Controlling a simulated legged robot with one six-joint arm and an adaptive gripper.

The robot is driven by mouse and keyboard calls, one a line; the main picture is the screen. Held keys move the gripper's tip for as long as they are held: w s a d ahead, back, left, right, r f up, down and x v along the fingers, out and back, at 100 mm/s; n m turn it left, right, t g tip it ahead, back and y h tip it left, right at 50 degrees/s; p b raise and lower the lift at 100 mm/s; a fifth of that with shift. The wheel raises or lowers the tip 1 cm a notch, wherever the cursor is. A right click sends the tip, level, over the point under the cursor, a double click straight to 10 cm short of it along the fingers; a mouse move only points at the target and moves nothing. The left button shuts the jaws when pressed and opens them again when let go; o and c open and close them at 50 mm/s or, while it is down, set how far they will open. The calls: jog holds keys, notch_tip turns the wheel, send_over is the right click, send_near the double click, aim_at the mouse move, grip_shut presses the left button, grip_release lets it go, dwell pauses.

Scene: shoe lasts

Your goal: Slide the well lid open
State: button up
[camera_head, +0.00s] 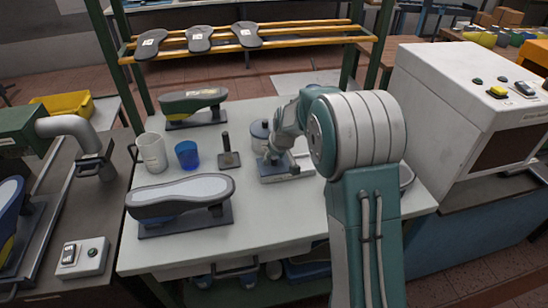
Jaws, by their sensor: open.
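A low grey-blue block (284,176) with faint lettering on its front stands near the middle of the white table; it looks like the well, but its lid cannot be made out clearly. My gripper (273,158) is open, small in the view, and comes down at the block's upper left part. I cannot tell whether the fingers touch it. My arm hides the area to the right and behind. A pale flat strip (302,172) shows at the block's right side, partly hidden by my arm.
On the white table (270,222) are a white mug (152,152), blue cup (187,155), dark upright post (228,152), and two shoe lasts, near (180,196) and far (192,102). A large white machine (470,110) stands right. The table's front middle is clear.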

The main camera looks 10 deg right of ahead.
jog(key=shift+a, duration=0.2)
jog(key=shift+c, duration=0.3)
grip_shut()
send_near(297, 161)
jog(key=x, duration=0.4)
jog(key=shift+f, duration=0.35)
jog(key=shift+a, duration=0.15)
jog(key=shift+o, duration=0.3)
grip_release()
jog(key=shift+w+d, duration=0.1)
jog(key=shift+d, duration=0.15)
jog(key=shift+r, duration=0.1)
